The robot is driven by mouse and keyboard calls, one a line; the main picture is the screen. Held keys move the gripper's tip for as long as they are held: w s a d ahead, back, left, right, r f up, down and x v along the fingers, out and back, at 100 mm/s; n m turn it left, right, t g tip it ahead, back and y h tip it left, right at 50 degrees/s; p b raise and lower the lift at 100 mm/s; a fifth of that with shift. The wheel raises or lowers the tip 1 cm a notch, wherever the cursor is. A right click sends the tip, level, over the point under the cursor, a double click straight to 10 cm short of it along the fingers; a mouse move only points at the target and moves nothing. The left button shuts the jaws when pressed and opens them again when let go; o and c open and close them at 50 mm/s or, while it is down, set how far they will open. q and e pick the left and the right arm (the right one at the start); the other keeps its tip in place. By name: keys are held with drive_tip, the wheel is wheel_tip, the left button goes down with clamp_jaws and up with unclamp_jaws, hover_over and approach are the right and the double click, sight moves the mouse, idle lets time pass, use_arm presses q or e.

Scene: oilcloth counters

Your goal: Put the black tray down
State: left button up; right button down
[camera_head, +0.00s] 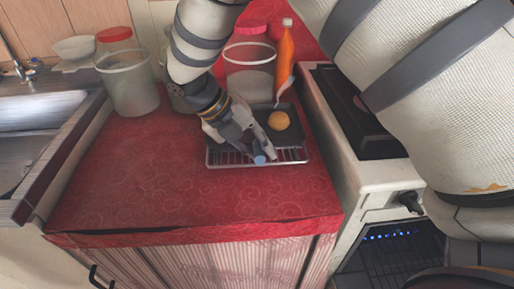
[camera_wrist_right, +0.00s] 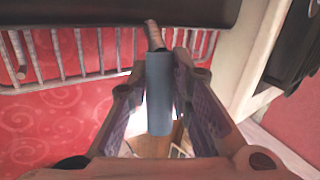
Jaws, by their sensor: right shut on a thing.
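The black tray (camera_head: 266,138) is over a wire rack (camera_head: 296,155) on the red counter, with a round yellow-orange fruit (camera_head: 278,120) on it. I cannot tell whether the tray touches the rack. My right gripper (camera_head: 253,149) is at the tray's near side. In the right wrist view, the gripper (camera_wrist_right: 160,78) is shut around a blue-grey handle (camera_wrist_right: 159,105), whose brown stem leads to the dark tray edge (camera_wrist_right: 90,12). My gripper and forearm hide the tray's left part. My left gripper is not in view.
Behind the tray stand an orange bottle (camera_head: 285,55) and a clear container (camera_head: 250,82). A lidded tub (camera_head: 128,85) is at the back left, beside the sink (camera_head: 38,125). A stove (camera_head: 360,120) is on the right. The red counter's front left (camera_head: 140,190) is clear.

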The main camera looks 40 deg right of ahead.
drive_tip(key=shift+r, duration=0.1)
drive_tip(key=c, duration=1.8)
unclamp_jaws()
drive_tip(key=shift+o, duration=0.2)
drive_tip(key=v, duration=1.2)
